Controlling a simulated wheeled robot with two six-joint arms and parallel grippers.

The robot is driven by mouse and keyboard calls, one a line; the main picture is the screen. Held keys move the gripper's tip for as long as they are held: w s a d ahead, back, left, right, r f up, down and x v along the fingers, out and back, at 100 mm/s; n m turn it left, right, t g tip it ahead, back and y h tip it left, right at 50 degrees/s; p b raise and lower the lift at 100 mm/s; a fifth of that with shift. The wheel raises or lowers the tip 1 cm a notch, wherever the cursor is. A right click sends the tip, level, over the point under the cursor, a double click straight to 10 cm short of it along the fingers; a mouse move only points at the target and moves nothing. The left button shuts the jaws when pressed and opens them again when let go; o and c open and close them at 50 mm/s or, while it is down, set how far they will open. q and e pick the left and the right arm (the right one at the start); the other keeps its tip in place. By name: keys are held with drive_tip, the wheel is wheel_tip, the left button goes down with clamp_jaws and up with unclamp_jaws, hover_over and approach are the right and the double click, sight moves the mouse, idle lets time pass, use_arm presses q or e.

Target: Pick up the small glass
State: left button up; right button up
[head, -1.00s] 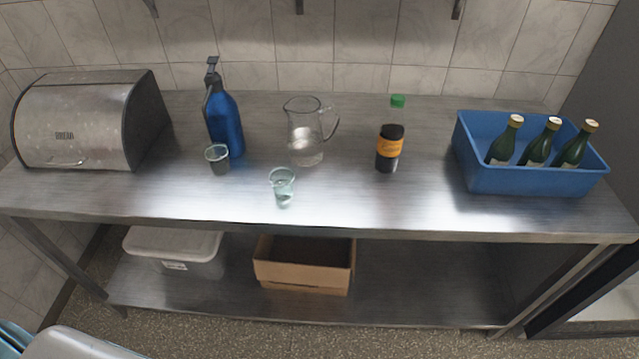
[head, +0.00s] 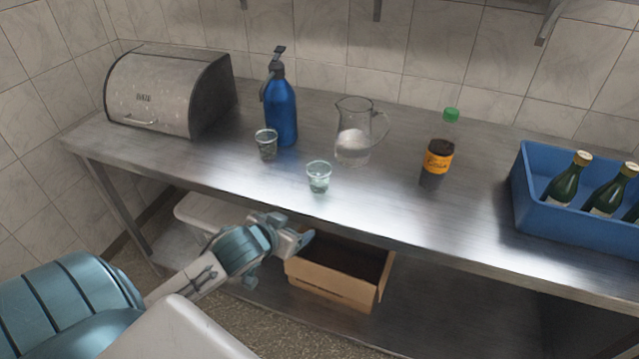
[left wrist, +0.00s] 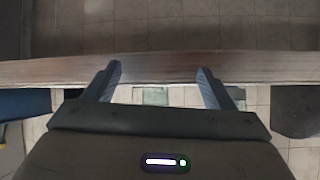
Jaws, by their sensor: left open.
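Two small clear glasses stand upright on the steel table (head: 420,215) in the head view. One glass (head: 319,177) is nearer the front edge. The other glass (head: 266,144) stands behind it to the left, by the blue siphon bottle. They look alike in size; I cannot tell which is the smaller. My left gripper (head: 300,240) is in front of the table's front edge, apart from both glasses, open and empty. In the left wrist view its two fingers (left wrist: 160,80) are spread before a long edge; a pale patch between them is unclear. My right gripper is not in view.
A glass jug (head: 353,135) and a dark bottle with a green cap (head: 437,155) stand to the right. The blue siphon bottle (head: 281,110), bread box (head: 155,95) and blue crate of bottles (head: 565,230) are also on the table. A cardboard box (head: 330,283) is below.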

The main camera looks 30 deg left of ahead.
sight(325, 170)
use_arm(q)
drive_tip(key=w+r+t, duration=0.1)
drive_tip(key=r, duration=0.2)
drive_tip(key=w+a+r+t+h, duration=0.1)
drive_tip(key=w+r, duration=0.1)
drive_tip(key=r, duration=0.1)
drive_tip(key=w+r+t, duration=0.1)
drive_tip(key=w+r, duration=0.1)
drive_tip(key=r, duration=0.1)
drive_tip(key=shift+w+a, duration=0.15)
drive_tip(key=shift+w, duration=0.05)
drive_tip(key=shift+w+r, duration=0.1)
drive_tip(key=shift+w, duration=0.25)
drive_tip(key=x, duration=0.4)
drive_tip(key=shift+w, duration=0.45)
drive_tip(key=x, duration=0.1)
drive_tip(key=p+x, duration=0.1)
drive_tip(key=x, duration=0.2)
drive_tip(key=shift+w+d+f+p, duration=0.2)
drive_tip(key=shift+d+f+p, duration=0.15)
drive_tip(key=shift+p, duration=0.05)
drive_tip(key=shift+w+f, duration=0.2)
drive_tip(key=shift+w, duration=0.05)
drive_tip(key=shift+c, duration=0.7)
drive_tip(key=c, duration=1)
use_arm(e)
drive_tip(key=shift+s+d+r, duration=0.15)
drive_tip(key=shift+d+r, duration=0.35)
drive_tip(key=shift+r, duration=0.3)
